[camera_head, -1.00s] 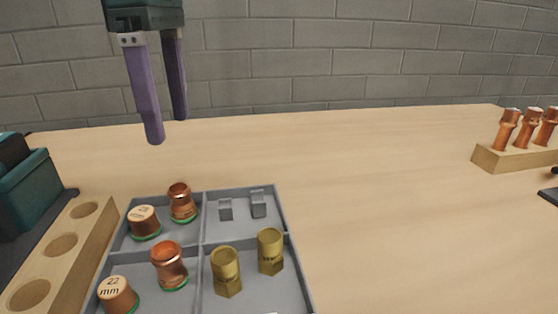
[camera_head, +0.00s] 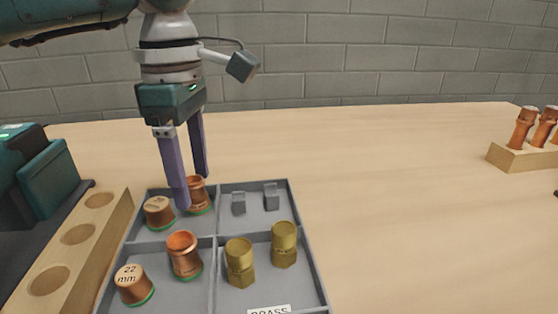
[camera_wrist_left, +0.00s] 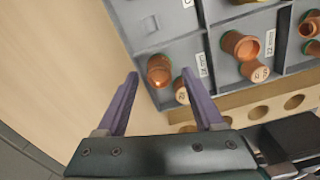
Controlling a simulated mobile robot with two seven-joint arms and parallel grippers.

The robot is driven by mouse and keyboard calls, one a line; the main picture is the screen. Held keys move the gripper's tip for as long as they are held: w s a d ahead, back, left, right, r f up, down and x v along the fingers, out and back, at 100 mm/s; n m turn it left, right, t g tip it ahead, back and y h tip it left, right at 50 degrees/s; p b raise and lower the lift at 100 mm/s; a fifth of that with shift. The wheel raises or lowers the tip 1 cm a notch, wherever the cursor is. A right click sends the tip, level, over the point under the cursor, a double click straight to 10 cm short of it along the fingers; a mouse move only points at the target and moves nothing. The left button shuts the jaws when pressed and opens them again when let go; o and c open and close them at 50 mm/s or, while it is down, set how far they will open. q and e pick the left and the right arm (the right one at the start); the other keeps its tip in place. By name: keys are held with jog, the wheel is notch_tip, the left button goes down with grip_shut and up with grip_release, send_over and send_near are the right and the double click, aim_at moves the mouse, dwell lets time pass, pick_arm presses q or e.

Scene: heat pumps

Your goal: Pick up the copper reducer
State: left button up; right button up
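A copper reducer (camera_head: 197,196) with a green base ring stands in the back left compartment of the grey tray (camera_head: 322,292), partly hidden by my left gripper (camera_head: 192,192). My left gripper is open and points down at this reducer. In the left wrist view the reducer (camera_wrist_left: 159,68) shows between and beyond the two fingertips (camera_wrist_left: 159,77); I cannot tell whether they touch it. A copper cap (camera_head: 159,213) stands close beside it. A second copper reducer (camera_head: 184,257) stands in the front left compartment beside a cap marked 22 mm (camera_head: 133,286). My right gripper is not in view.
Two brass fittings (camera_head: 240,263) and two small grey parts (camera_head: 238,204) occupy the right compartments. A wooden block with round holes (camera_head: 78,234) runs along the tray's left side. A wooden rack with copper pieces (camera_head: 520,157) stands far right. The table between is clear.

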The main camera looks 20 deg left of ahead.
aim_at(192, 179)
pick_arm(q)
grip_shut()
dwell(0.3)
jog(key=shift+r, duration=0.1)
notch_tip(192, 179, up, 20)
jog(key=p, duration=0.2)
jog(key=shift+p, duration=0.3)
